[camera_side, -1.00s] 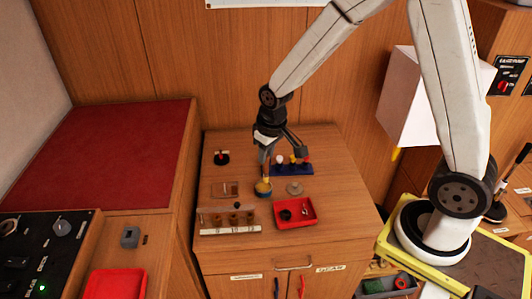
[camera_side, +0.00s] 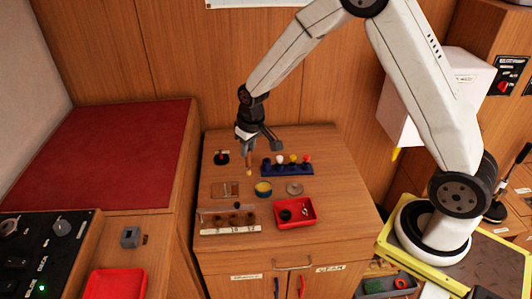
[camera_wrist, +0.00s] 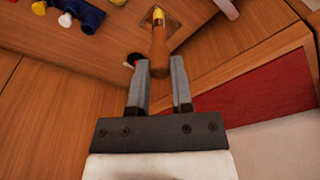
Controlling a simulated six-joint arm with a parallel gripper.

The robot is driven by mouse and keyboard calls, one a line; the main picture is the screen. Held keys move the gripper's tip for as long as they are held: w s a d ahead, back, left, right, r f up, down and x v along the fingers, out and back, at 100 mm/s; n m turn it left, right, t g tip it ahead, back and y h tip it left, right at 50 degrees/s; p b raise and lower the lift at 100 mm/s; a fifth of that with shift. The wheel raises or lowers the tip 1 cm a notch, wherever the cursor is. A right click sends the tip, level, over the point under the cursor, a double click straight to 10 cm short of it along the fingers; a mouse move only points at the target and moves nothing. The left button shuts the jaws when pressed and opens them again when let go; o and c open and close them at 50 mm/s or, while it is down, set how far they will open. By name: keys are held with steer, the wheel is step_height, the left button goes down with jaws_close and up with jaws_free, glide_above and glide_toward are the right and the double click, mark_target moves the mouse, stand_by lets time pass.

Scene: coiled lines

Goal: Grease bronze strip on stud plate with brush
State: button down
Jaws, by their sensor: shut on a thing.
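My gripper (camera_side: 247,148) is shut on the brush and holds it above the cabinet top, tip down. The brush has an orange-brown wooden handle (camera_wrist: 159,50) and a yellow tip (camera_side: 249,173). The brownish stud plate (camera_side: 225,190) lies on the cabinet top, below and left of the brush tip in the side view. In the wrist view part of the plate (camera_wrist: 173,23) shows behind the brush tip. Its bronze strip is too small to make out clearly.
A grey disc (camera_side: 294,188) lies right of the tin. A red tray (camera_side: 296,212) with small parts and a labelled block with several holes (camera_side: 230,223) are in front. A blue rack with coloured knobs (camera_side: 288,167) and a black round item (camera_side: 221,157) stand behind.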

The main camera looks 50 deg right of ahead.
steer(key=w+d+f, duration=0.4)
steer(key=w+f, duration=0.6)
steer(key=w, duration=0.1)
steer(key=shift+w+f, duration=0.25)
steer(key=shift+w, duration=0.05)
steer(key=shift+f, duration=0.2)
steer(key=shift+f, duration=2.2)
steer(key=shift+f, duration=0.6)
steer(key=shift+s+a, duration=0.1)
steer(key=shift+s+a, duration=0.35)
steer(key=shift+s+a, duration=0.15)
stand_by(0.3)
steer(key=shift+s+a, duration=0.3)
steer(key=shift+s, duration=0.05)
